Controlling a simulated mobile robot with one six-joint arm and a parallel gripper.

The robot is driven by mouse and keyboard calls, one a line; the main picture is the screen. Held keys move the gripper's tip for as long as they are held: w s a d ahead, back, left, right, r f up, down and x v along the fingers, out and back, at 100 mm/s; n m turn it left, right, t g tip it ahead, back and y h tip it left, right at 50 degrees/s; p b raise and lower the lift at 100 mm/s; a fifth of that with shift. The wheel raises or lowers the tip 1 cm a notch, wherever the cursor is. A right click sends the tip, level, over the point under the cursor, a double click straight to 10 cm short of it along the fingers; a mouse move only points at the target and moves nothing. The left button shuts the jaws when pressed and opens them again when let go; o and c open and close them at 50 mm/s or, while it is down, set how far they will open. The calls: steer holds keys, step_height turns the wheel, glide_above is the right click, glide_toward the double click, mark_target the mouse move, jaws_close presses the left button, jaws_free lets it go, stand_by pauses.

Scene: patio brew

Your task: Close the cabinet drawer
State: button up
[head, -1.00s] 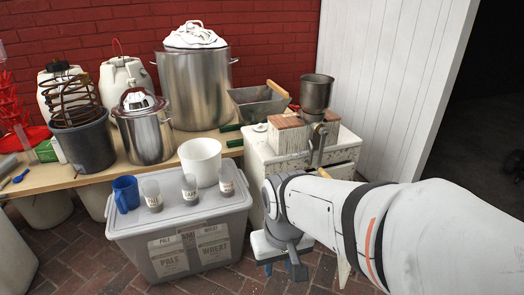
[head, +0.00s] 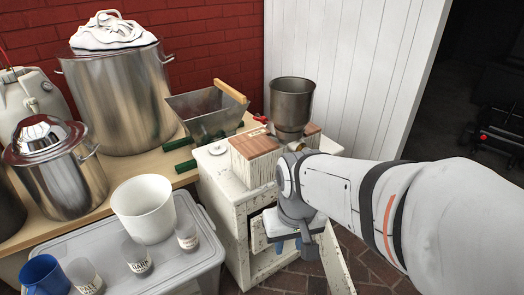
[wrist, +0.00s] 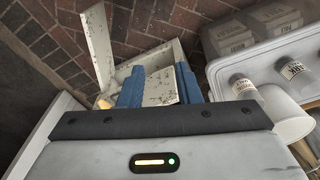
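The weathered white cabinet (head: 222,200) stands right of the bench in the head view. A pale panel (head: 258,238), apparently part of the drawer, shows at its front beside my gripper (head: 290,246). In the wrist view, my gripper's (wrist: 160,86) two blue fingers are apart, over an open, box-like white part (wrist: 150,62) of the cabinet. A speckled pale surface shows between the fingers; I cannot tell whether they touch it. A narrow white door (head: 340,262) hangs open at the right; it also shows in the wrist view (wrist: 98,42). My arm hides much of the cabinet front.
A grain mill (head: 292,105) on a wood-topped block (head: 255,150) stands on the cabinet. A grey lidded bin (head: 195,265) with a white bucket (head: 145,208), a blue mug (head: 43,275) and small jars is close at left. Brick floor (head: 375,262) lies front right.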

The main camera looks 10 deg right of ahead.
steer(key=shift+a, duration=0.15)
steer(key=w+f+m+y, duration=0.5)
steer(key=m+y, duration=0.1)
steer(key=m, duration=0.6)
steer(key=w+f+m+y, duration=0.5)
steer(key=f+m+y, duration=0.1)
steer(key=m, duration=0.6)
steer(key=w+d+f+m+t+h+b, duration=0.1)
steer(key=w+d+f+m+t+h, duration=0.25)
steer(key=d+f+m+t, duration=0.6)
steer(key=w+d+f+m+t+h, duration=0.35)
steer(key=d+f+m, duration=0.25)
steer(key=d+m, duration=0.7)
steer(key=w+a+f+m+b, duration=0.1)
steer(key=w+a+m+b, duration=0.2)
steer(key=w+a, duration=0.2)
steer(key=shift+w+a+f+y, duration=0.3)
steer(key=shift+w, duration=0.95)
steer(key=shift+c, duration=0.3)
